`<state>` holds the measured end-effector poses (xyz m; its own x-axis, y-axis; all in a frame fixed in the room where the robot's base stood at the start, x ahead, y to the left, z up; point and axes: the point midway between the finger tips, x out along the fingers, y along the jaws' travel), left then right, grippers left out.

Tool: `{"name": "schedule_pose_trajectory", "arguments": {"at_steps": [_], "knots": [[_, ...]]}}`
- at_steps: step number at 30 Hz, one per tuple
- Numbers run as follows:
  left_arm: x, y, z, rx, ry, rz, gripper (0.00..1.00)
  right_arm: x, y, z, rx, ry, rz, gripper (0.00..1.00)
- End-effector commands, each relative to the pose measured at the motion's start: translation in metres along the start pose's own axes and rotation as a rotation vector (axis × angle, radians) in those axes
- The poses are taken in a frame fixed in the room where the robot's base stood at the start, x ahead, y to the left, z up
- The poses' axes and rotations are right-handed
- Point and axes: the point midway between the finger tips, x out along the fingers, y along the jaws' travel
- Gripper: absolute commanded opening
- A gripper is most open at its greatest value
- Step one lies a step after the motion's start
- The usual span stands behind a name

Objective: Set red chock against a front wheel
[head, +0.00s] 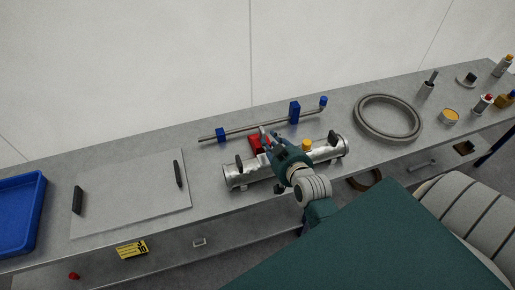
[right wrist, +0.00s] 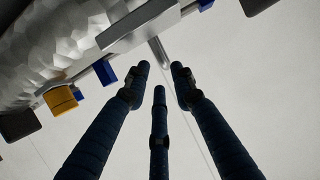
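A red block (head: 256,144), which may be the chock, lies on the bench behind a silver cylinder. My right gripper (head: 267,141) is over the cylinder, with its fingertips close to the red block in the head view; I cannot tell whether they touch it. In the right wrist view its three dark blue fingers (right wrist: 160,72) are apart with nothing between them, and no red shows there. A small red item (head: 74,276) shows low at the left edge below the bench. I see no front wheel that I can make out. My left gripper is not in view.
The silver cylinder (head: 240,177) with a yellow cap lies under my right gripper. A pipe with blue blocks (head: 294,112) lies behind it. A grey ring (head: 360,112) and several bottles stand to the right. A flat panel (head: 130,195) and blue tray (head: 40,190) are left.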

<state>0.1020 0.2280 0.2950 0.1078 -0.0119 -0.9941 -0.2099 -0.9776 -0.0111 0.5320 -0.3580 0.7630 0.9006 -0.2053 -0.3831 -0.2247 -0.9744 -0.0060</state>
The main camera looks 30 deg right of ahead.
Motion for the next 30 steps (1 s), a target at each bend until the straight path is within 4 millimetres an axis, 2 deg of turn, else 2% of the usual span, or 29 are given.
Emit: {"name": "schedule_pose_trajectory", "arguments": {"at_steps": [9, 17, 24, 30], "knots": [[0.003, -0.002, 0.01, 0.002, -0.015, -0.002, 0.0, 0.043, 0.003, 0.001, -0.006, 0.002, 0.006, 0.24], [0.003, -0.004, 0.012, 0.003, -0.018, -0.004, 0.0, 0.065, 0.002, 0.002, -0.004, 0.001, 0.005, 0.24], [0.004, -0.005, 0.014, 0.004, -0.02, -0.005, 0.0, 0.1, 0.001, 0.004, -0.004, 0.001, 0.005, 0.24], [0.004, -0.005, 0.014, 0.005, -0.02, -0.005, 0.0, 0.107, 0.001, 0.004, -0.005, 0.0, 0.005, 0.24]]}}
